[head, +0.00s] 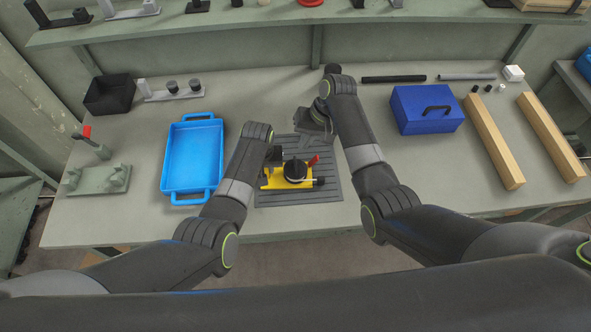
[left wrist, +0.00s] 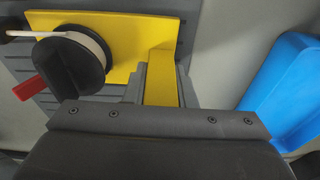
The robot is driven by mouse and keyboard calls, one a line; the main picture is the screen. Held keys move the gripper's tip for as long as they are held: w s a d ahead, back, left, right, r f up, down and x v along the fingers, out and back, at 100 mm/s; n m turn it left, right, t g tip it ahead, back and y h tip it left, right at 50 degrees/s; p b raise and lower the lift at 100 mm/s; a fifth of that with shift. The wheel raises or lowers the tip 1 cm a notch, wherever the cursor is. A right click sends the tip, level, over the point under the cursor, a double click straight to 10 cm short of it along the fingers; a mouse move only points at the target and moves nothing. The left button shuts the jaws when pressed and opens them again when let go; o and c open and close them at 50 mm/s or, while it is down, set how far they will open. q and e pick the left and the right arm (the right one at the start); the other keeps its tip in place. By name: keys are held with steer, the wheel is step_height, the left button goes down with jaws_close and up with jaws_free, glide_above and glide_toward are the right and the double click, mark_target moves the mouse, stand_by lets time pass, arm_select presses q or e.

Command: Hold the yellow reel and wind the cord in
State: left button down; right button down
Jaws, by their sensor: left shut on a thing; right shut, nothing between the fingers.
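The yellow reel (head: 272,183) sits on a grey ribbed mat (head: 325,190) in the middle of the table. It carries a black drum (head: 295,170) and a red crank handle (head: 313,161). My left gripper (head: 273,160) is shut on the left part of the yellow frame. In the left wrist view, a yellow bar (left wrist: 162,82) is between its fingers. Pale cord (left wrist: 92,38) lies round the drum there, and a stretch runs off the left edge. My right gripper (head: 308,132) is shut and empty above the mat, behind the reel.
A blue tray (head: 170,190) stands left of the mat. A blue box (head: 427,110) and two wooden bars (head: 495,150) lie to the right. A black bin (head: 108,95) and a green stand (head: 97,180) are at the far left. A shelf (head: 270,24) runs along the back.

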arm_select(q)
steer(key=shift+s+f, duration=0.15)
steer(key=shift+f, duration=0.05)
steer(key=c, duration=1.5)
jaws_free()
steer(key=o, duration=0.4)
steer(key=shift+w, duration=0.2)
steer(key=shift+r, duration=0.2)
